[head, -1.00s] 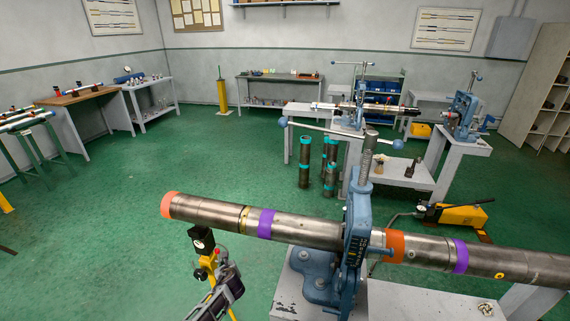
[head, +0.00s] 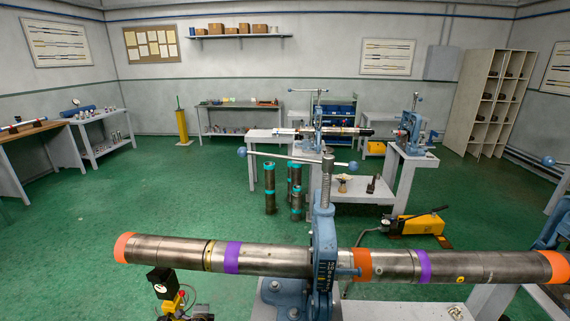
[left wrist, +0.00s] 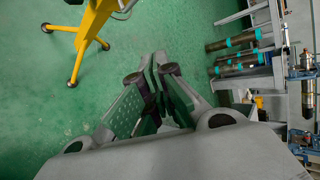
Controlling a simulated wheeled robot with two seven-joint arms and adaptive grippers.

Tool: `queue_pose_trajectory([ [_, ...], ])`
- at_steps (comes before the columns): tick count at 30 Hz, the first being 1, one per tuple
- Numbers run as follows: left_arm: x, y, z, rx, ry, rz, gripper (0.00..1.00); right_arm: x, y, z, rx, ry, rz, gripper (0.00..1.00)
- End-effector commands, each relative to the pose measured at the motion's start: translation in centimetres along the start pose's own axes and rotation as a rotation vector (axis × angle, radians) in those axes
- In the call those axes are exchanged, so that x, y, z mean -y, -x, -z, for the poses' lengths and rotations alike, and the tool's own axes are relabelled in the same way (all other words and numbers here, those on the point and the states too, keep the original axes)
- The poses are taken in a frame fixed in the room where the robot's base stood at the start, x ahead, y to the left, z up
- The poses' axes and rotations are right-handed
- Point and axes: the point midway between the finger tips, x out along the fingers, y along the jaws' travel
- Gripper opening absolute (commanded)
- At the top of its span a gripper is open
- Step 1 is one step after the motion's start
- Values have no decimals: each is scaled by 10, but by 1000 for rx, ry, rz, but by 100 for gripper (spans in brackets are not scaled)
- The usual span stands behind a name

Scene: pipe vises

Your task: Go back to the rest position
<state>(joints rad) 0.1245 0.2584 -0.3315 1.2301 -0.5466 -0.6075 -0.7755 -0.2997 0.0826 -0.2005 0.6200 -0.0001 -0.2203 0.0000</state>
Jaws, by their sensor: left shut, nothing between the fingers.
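My left gripper (left wrist: 153,74) is in the left wrist view, its two fingers together with nothing between them, over open green floor. In the head view I cannot make it out clearly. My right gripper is in neither view. The long steel pipe (head: 275,258) with purple and orange bands lies level across the blue pipe vise (head: 323,240) in the head view. Its left end has an orange band. The left gripper is apart from the pipe.
A pipe stand with a black head (head: 160,281) is below the pipe's left part; yellow stand legs (left wrist: 93,20) show in the wrist view. Teal-banded pipes (head: 270,188) stand on the floor. A yellow pump (head: 417,223) is at right. Green floor on the left is clear.

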Motion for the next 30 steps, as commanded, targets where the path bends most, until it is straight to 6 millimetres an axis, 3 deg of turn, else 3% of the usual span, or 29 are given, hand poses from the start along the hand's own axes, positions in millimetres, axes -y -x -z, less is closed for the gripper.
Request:
queue_pose_trajectory([
  [8,-38,-13,10,-74,361,-55,0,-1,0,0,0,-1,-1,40],
  [15,-90,-22,18,-114,716,-145,0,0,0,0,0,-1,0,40],
  [23,-205,-13,29,-82,1089,-314,0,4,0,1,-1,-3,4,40],
  [30,-311,17,35,-6,1225,-449,0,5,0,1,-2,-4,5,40],
])
